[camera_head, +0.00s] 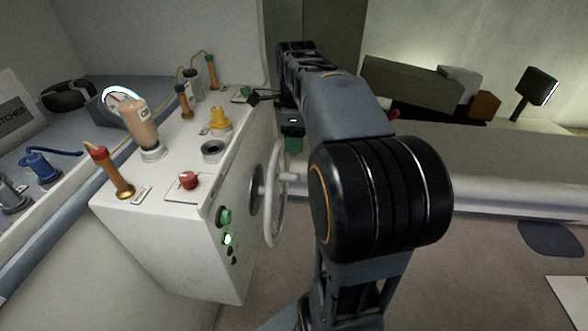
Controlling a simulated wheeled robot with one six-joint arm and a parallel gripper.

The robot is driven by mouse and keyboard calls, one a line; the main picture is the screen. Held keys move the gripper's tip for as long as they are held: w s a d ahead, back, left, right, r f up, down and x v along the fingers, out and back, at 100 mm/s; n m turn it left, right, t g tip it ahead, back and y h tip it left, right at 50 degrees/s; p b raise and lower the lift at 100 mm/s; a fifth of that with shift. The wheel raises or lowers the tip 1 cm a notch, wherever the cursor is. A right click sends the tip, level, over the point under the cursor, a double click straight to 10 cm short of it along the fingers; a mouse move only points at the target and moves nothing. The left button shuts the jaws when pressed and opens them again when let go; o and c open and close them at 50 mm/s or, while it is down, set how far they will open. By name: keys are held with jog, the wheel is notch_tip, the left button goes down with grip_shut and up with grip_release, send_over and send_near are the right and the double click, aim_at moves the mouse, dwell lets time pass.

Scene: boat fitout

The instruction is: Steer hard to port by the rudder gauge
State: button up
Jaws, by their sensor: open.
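A white ship's wheel (274,200) stands on the right side face of a white console (160,240), seen nearly edge-on, with a knob (291,177) sticking out to the right. My gripper (262,98) is open and empty above the wheel's top, near the console's back right corner, apart from the wheel. My arm covers the area right of the wheel.
The console top carries the tan-handled lever (133,117), a yellow knob (219,120), a red button (188,180) and several orange-handled levers. Green buttons (224,216) sit on the side face below. Boxes (420,85) and a lamp (536,85) stand at the back right.

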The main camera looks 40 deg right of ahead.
aim_at(295, 175)
notch_tip(295, 175, down, 12)
jog(key=shift+s+a+r+b, duration=0.1)
jog(key=shift+b, duration=0.25)
jog(key=shift+c, duration=0.2)
grip_shut()
dwell(0.4)
